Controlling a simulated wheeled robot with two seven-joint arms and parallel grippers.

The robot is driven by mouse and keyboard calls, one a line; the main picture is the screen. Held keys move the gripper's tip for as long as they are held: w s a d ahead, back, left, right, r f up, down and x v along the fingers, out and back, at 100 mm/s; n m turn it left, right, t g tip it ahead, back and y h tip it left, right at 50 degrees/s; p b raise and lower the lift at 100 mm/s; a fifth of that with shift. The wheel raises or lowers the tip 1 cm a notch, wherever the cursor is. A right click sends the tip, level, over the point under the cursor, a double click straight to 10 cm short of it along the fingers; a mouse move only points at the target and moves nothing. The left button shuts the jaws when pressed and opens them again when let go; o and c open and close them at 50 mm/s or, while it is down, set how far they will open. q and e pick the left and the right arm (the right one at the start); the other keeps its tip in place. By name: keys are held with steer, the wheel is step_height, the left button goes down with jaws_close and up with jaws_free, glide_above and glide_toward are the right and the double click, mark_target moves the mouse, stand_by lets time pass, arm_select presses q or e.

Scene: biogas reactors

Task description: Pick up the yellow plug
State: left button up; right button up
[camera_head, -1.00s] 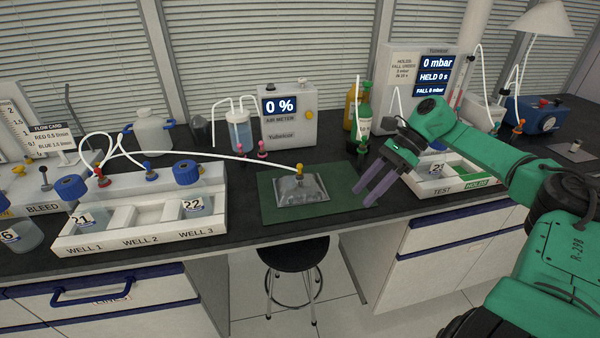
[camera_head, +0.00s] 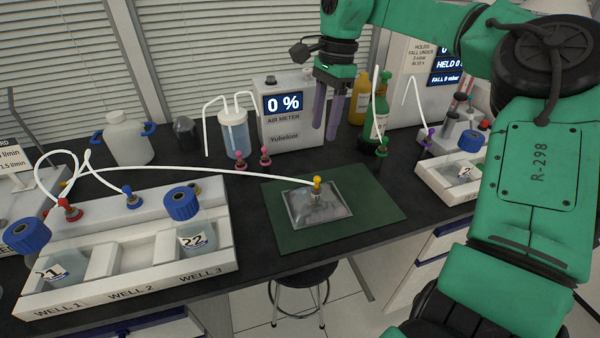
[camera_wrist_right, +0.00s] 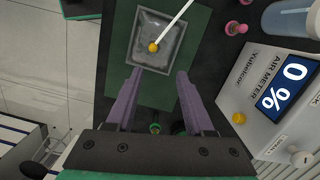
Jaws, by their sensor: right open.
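The yellow plug (camera_head: 317,182) sits upright on top of a clear, silvery bag (camera_head: 330,211) that lies on a green mat (camera_head: 385,210). A white tube runs from the plug to the left. My right gripper (camera_head: 325,132) points down, open and empty, above and behind the bag in the head view. In the right wrist view the yellow plug (camera_wrist_right: 153,47) shows beyond the two purple fingers (camera_wrist_right: 152,75), close to the line midway between them, with nothing between the fingers. My left gripper is in neither view.
A rack with WELL 1 to WELL 3 (camera_head: 130,290) holds blue-capped bottles at the left. The air meter (camera_head: 288,128) stands behind the mat, with two pink plugs (camera_head: 265,156) before it. Green bottle (camera_head: 377,115) and test rack (camera_head: 425,175) are at the right.

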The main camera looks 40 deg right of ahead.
glide_above(318, 177)
steer(key=d, duration=0.1)
step_height(318, 177, down, 7)
steer(key=f, duration=0.2)
steer(key=f+p, duration=0.1)
steer(key=f, duration=0.1)
steer(key=f+p, duration=0.1)
steer(key=f, duration=0.1)
steer(key=shift+a+f, duration=0.1)
steer(key=shift+a, duration=0.3)
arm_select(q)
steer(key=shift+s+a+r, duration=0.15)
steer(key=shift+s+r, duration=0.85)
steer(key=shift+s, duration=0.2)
arm_select(e)
steer(key=shift+w+f, duration=0.1)
steer(key=shift+w, duration=0.05)
jaws_close()
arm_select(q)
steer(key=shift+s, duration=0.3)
